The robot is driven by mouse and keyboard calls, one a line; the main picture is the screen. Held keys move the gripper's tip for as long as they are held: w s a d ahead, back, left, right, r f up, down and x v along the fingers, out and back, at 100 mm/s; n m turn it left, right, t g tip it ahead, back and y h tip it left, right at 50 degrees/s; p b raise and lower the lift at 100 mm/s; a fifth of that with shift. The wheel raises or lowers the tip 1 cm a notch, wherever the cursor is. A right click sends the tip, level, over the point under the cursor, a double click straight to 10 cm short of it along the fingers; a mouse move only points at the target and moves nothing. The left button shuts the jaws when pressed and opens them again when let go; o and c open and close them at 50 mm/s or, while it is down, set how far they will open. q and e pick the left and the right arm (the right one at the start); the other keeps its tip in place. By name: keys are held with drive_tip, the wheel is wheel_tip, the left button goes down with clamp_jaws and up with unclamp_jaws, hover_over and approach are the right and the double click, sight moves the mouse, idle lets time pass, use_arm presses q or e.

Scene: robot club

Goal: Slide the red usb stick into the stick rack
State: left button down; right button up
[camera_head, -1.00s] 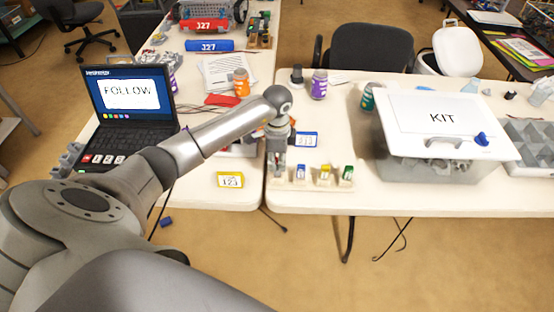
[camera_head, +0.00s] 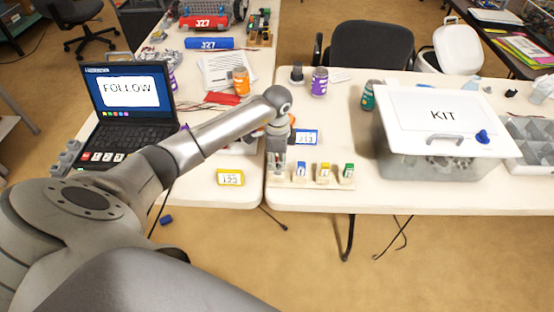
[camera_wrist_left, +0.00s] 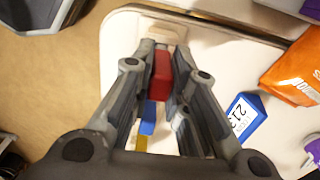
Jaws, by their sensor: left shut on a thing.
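The red usb stick (camera_wrist_left: 162,75) is held between the fingers of my left gripper (camera_wrist_left: 166,70) in the wrist view. In the head view this gripper (camera_head: 277,168) points down at the left end of the pale stick rack (camera_head: 335,186), and its fingers mostly hide the red stick. A blue stick (camera_head: 300,172), a yellow stick (camera_head: 323,173) and a green stick (camera_head: 348,171) stand in a row in the rack, right of my gripper. Whether the red stick's lower end is inside a slot is hidden. My right gripper is not in view.
A yellow-framed display (camera_head: 230,177) stands left of the rack, a blue one (camera_head: 306,137) behind it. A laptop (camera_head: 128,105) is at left, a lidded KIT box (camera_head: 440,150) at right. Orange (camera_head: 241,82) and purple (camera_head: 319,83) bottles stand further back. The table's front edge is close.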

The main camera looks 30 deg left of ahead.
use_arm(q)
drive_tip(key=shift+f+b, duration=0.4)
drive_tip(key=shift+f, duration=0.3)
idle(0.4)
drive_tip(key=c, duration=1.3)
unclamp_jaws()
drive_tip(key=shift+o, duration=0.2)
drive_tip(key=o, duration=0.3)
drive_tip(key=shift+r, duration=0.15)
drive_tip(key=shift+r+p, duration=3.2)
drive_tip(key=shift+r, duration=0.2)
